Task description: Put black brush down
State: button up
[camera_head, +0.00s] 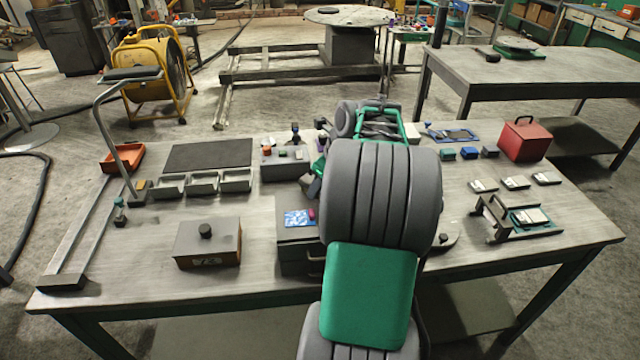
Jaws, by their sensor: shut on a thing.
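My own grey and green arm rises through the middle of the view and covers the centre of the workbench (115,240). My gripper cannot be made out; the far end of the arm is hidden behind its own large grey link. No black brush can be made out on the workbench, and whatever is behind the arm is hidden.
Left on the bench are an orange tray (122,158), a dark mat (208,155), small grey bins (203,183) and a lidded box (207,245). Right are a red box (524,140) and a small stand (518,220).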

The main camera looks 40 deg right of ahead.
jog(key=o, duration=1.2)
jog(key=shift+f, duration=0.1)
